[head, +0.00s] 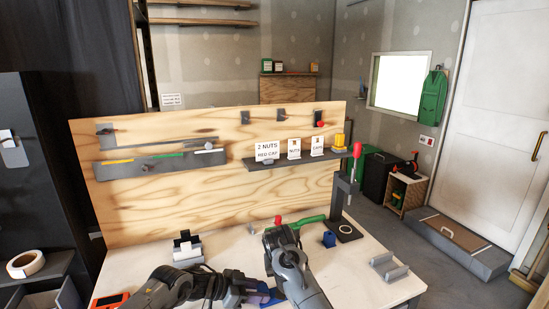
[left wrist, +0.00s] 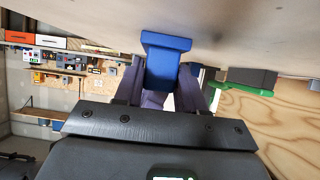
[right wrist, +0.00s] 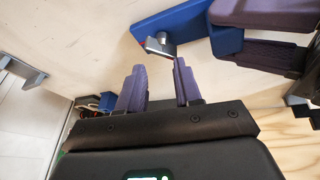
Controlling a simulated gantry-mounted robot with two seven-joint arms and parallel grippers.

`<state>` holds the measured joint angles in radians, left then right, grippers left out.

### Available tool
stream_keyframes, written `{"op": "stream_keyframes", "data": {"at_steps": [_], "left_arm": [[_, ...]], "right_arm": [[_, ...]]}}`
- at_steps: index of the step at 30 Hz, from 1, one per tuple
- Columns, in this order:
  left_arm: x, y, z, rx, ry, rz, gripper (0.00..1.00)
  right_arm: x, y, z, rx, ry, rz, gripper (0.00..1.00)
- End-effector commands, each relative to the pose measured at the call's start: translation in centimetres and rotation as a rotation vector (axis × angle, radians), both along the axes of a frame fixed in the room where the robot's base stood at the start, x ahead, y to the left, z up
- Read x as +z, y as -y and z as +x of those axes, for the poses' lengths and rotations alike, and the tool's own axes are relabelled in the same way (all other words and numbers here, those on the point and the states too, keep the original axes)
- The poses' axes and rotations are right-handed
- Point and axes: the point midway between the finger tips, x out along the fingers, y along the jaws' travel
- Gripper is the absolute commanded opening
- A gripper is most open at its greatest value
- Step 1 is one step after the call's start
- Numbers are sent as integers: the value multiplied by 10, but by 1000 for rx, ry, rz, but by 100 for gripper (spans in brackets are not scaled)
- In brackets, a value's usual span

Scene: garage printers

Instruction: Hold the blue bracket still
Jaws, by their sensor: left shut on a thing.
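The blue bracket (left wrist: 165,62) is held between the purple fingers of my left gripper (left wrist: 163,92) in the left wrist view. In the right wrist view the bracket (right wrist: 180,22) has a grey metal bolt or stud (right wrist: 157,44) standing out of it. My right gripper (right wrist: 160,85) has its fingers apart with nothing between them; one fingertip is close to the metal piece, and I cannot tell if they touch. In the head view my left gripper (head: 252,291) is low over the bench, and my right arm hides much of the bracket.
A plywood board with a labelled shelf (head: 290,158) stands behind.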

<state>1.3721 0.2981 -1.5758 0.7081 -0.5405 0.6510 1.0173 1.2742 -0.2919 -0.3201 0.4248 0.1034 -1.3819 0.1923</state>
Motion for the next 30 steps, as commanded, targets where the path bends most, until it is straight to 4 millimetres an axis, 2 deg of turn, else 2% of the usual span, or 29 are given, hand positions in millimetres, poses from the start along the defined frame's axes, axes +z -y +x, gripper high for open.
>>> {"op": "stream_keyframes", "data": {"at_steps": [1,11,21,30], "left_arm": [[-6,-2,-1,4,-8,8,0],[-6,-2,-1,5,-7,8,0],[-5,-2,-1,2,-6,5,0],[-4,-1,-1,-2,-3,2,0]], "right_arm": [[-1,0,0,0,-1,0,34],[-15,0,0,1,-2,-1,34],[-38,1,-2,0,-11,-3,34],[-41,3,-2,-1,-12,-4,36]]}}
